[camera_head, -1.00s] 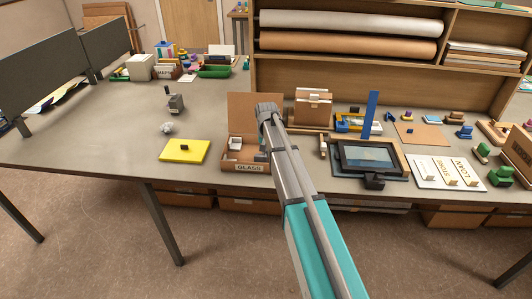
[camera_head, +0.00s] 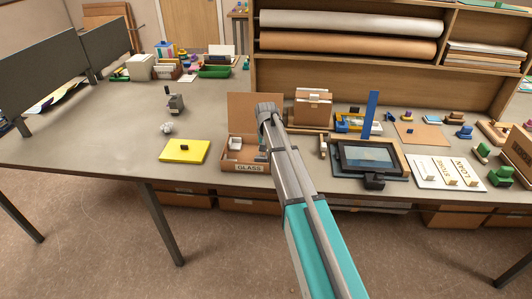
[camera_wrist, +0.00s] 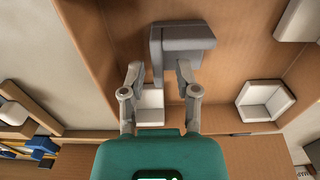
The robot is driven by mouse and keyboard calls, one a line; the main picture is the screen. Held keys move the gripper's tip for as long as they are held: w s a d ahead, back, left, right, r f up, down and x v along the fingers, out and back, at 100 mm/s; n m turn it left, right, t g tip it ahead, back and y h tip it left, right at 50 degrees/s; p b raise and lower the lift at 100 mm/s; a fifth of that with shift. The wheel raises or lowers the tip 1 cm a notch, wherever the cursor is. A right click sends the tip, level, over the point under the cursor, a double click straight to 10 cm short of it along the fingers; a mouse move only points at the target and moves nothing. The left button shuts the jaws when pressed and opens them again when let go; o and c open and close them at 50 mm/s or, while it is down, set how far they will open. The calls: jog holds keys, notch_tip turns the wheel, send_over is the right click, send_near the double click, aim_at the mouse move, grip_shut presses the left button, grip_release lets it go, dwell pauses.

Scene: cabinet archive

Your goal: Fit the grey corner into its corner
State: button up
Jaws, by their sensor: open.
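The grey corner (camera_wrist: 182,38) is an angled block in the upper middle of the wrist view, over the brown cardboard box (camera_wrist: 110,30). My gripper (camera_wrist: 159,72) is open, its two fingers at the block's lower edge. I cannot tell whether they touch it. A white corner (camera_wrist: 150,102) shows between the fingers. Another white corner (camera_wrist: 265,100) sits to the right, and a third white piece (camera_wrist: 298,20) is at the upper right. In the head view the open box labelled GLASS (camera_head: 232,166) stands near the table's front edge. My arm hides part of its inside.
A yellow pad (camera_head: 185,150) lies left of the box. A dark framed panel (camera_head: 368,158) and an upright blue strip (camera_head: 370,115) stand to the right. A brown file holder (camera_head: 310,108) is behind. The table's left part is mostly clear.

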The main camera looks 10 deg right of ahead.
dwell(0.4)
jog(key=shift+r+p, duration=3.5)
jog(key=shift+p, duration=0.05)
jog(key=shift+s, duration=0.1)
jog(key=s+a+n, duration=0.1)
jog(key=s+n, duration=0.2)
jog(key=s, duration=2.6)
jog(key=shift+a, duration=0.3)
jog(key=shift+c, duration=0.3)
jog(key=shift+w, duration=0.25)
jog(key=c, duration=0.4)
jog(key=shift+w, duration=0.35)
grip_shut()
jog(key=w+n, duration=0.2)
jog(key=w, duration=2.7)
jog(key=shift+a+r+n, duration=0.2)
jog(key=shift+a+n, duration=0.15)
jog(key=shift+n, duration=0.05)
